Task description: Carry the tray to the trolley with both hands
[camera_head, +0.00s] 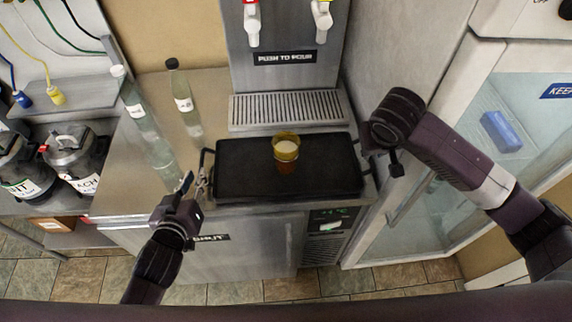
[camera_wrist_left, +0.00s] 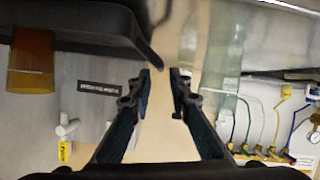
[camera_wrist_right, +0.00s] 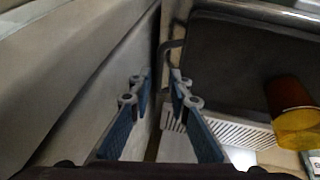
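The black tray (camera_head: 235,180) lies on the steel counter below the tap machine, with a handle at each short end. An amber cup (camera_head: 286,160) with a pale top stands on it. My left gripper (camera_head: 190,185) is just left of the tray's left handle (camera_head: 204,165). In the left wrist view its fingers (camera_wrist_left: 161,74) are apart, with the tray's dark edge above left. My right gripper (camera_head: 391,165) is beside the tray's right end. In the right wrist view its fingers (camera_wrist_right: 160,75) are apart, just below the tray handle (camera_wrist_right: 168,58). No trolley is in view.
Two clear bottles, one at the back (camera_head: 184,104) and a taller one (camera_head: 147,125), stand left of the tray. The drip grate (camera_head: 288,108) is behind it. A glass-door fridge (camera_head: 440,190) closes off the right side. Tiled floor shows in front.

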